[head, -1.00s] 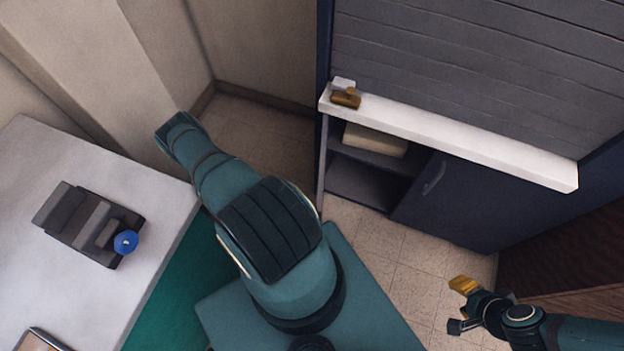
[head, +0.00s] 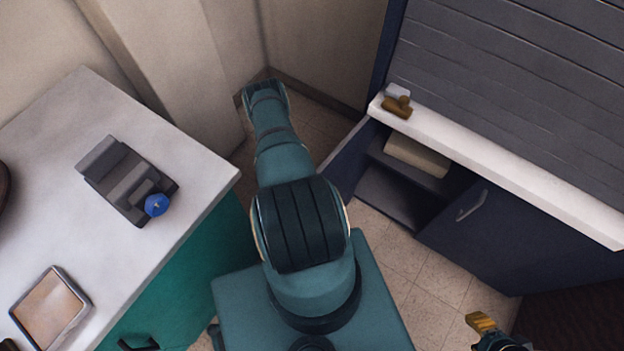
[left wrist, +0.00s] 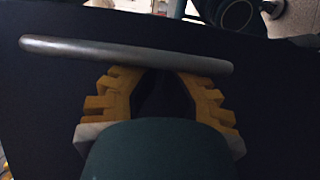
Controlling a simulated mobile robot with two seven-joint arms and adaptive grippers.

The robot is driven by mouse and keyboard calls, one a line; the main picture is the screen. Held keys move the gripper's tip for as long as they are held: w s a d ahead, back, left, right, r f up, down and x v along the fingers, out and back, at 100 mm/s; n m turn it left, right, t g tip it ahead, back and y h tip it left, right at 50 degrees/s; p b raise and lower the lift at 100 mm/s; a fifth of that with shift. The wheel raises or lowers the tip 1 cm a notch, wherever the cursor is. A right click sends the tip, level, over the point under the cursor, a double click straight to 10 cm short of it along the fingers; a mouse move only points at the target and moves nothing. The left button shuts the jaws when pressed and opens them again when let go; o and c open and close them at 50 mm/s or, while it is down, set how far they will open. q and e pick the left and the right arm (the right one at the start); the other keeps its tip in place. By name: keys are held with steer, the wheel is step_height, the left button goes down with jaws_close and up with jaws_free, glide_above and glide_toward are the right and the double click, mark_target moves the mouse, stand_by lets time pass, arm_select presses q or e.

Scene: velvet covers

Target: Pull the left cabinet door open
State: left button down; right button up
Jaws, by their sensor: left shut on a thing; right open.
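The left cabinet door (head: 343,163) is a dark navy panel standing swung out at the left side of the low cabinet, with the compartment beside it uncovered. In the left wrist view its dark face (left wrist: 50,100) fills most of the picture, crossed by a grey bar handle (left wrist: 130,52). My left gripper (left wrist: 165,70) has its yellow fingers at the handle and is shut on it. In the head view my left arm hides this gripper and the handle. My right gripper (head: 482,324) is open and empty at the bottom right, partly cut off.
The right cabinet door (head: 480,230) is closed. A pale box (head: 417,156) lies on the inner shelf. A stamp (head: 397,106) sits on the white ledge (head: 500,170). A white-topped counter (head: 70,130) with a dark device stands left. Tiled floor (head: 395,245) shows before the cabinet.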

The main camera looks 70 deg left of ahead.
arm_select(q)
steer(key=shift+s+a+g, duration=0.1)
steer(key=shift+s+g, duration=0.2)
steer(key=shift+a, duration=0.1)
steer(key=a, duration=0.7)
steer(key=shift+a, duration=0.2)
stand_by(0.4)
